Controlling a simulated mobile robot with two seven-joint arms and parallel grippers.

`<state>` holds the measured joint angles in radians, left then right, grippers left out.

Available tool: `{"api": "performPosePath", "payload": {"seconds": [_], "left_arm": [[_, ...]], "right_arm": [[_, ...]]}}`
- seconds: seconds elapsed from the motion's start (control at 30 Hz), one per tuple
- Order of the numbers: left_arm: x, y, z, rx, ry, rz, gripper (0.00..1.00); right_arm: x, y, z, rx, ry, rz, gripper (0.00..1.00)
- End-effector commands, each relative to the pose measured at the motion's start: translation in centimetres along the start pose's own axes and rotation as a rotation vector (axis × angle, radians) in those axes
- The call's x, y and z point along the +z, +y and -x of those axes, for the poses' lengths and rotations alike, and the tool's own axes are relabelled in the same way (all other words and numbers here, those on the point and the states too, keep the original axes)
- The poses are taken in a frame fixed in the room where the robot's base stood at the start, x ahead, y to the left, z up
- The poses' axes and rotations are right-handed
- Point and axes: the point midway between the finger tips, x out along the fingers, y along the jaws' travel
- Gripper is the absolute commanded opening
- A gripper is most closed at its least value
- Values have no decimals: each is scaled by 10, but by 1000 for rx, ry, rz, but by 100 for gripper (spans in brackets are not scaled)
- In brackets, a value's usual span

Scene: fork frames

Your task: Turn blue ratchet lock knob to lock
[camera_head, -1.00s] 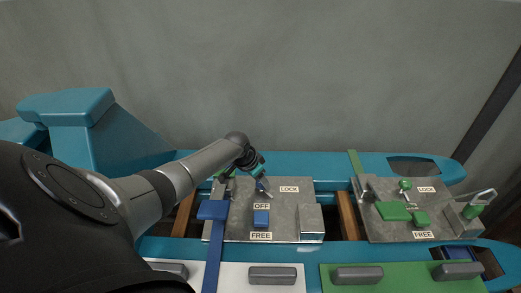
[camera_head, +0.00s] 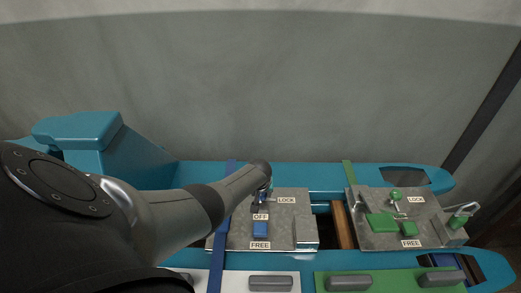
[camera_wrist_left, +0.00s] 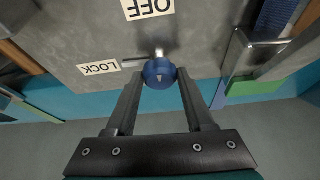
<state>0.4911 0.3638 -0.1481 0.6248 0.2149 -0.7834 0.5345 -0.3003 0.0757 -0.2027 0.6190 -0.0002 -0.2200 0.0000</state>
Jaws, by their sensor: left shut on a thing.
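The blue ratchet lock knob (camera_wrist_left: 159,73) is round and sits between my left fingertips in the left wrist view. My left gripper (camera_wrist_left: 159,78) is shut on it, one finger on each side. A thin metal pointer beside the knob extends toward the LOCK label (camera_wrist_left: 100,68). The OFF label (camera_wrist_left: 148,8) lies further along the grey metal plate. In the head view, my left gripper (camera_head: 260,205) is over the plate (camera_head: 290,225), left of the LOCK label (camera_head: 286,200); my arm partly hides the knob there. My right gripper is out of view.
A blue block (camera_head: 260,230) sits between the OFF and FREE labels, with a blue strap (camera_head: 218,255) to its left. A similar green mechanism (camera_head: 385,222) stands on the right. Teal rails (camera_head: 310,260) run along the front and back.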

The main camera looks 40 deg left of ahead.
Motion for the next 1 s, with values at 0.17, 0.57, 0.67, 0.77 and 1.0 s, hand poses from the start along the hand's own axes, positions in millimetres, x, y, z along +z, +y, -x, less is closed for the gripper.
{"api": "performPosePath", "payload": {"seconds": [0.17, 0.57, 0.67, 0.77, 1.0], "left_arm": [[1, 2, 0, -18, -3, 50, 0], [1, 1, 0, -27, -3, 75, 0], [1, 1, 0, -27, -3, 75, 0], [1, 1, 0, -27, -2, 75, 59], [0, 1, 0, -28, -1, 72, 83]], "right_arm": [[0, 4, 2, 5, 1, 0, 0], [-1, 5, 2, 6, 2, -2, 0], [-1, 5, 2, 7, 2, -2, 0], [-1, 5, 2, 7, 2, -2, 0], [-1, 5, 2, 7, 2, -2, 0]]}}
